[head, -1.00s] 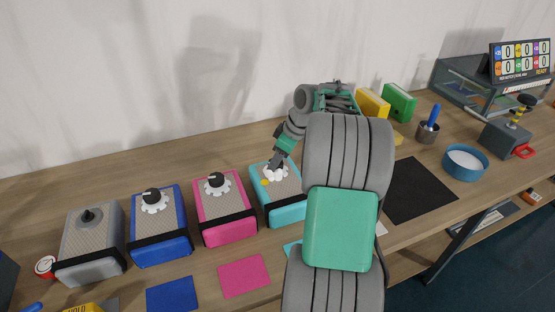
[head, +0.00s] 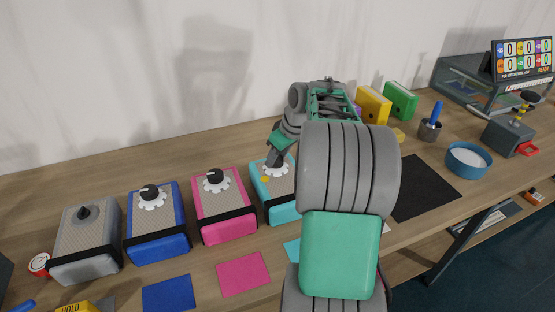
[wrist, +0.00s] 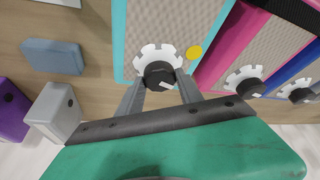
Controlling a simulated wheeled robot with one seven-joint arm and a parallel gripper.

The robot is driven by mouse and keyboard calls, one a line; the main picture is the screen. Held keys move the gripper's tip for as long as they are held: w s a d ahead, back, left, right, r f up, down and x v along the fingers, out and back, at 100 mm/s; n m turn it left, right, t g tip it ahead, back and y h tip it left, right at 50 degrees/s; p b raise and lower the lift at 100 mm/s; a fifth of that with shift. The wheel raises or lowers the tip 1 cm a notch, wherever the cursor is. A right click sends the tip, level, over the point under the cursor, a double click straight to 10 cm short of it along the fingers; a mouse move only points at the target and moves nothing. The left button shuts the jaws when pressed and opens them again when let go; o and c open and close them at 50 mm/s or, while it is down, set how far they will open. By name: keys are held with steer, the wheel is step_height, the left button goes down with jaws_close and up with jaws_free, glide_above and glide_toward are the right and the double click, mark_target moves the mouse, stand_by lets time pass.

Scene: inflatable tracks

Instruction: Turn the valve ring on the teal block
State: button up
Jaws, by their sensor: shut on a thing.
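The teal block (head: 283,213) stands on the table in a row of similar blocks, partly hidden behind my arm in the head view. Its white toothed valve ring (wrist: 147,52) with a black centre knob (wrist: 159,75) is on its speckled top face, beside a yellow dot (wrist: 194,52). My gripper (wrist: 160,84) has its two grey fingers on either side of the black knob, shut on it. In the head view my gripper (head: 277,160) comes down over the ring, and the contact is too small to make out there.
Pink (head: 226,226), blue (head: 160,246) and grey (head: 88,258) blocks with knobs stand to the left. Flat blue (head: 168,294) and pink (head: 243,273) squares lie in front. A black mat (head: 422,188) and a blue bowl (head: 468,171) are to the right.

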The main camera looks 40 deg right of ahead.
steer(key=o, duration=1.4)
steer(key=shift+c, duration=0.2)
steer(key=v, duration=0.7)
steer(key=shift+r, duration=0.35)
steer(key=shift+s, duration=0.15)
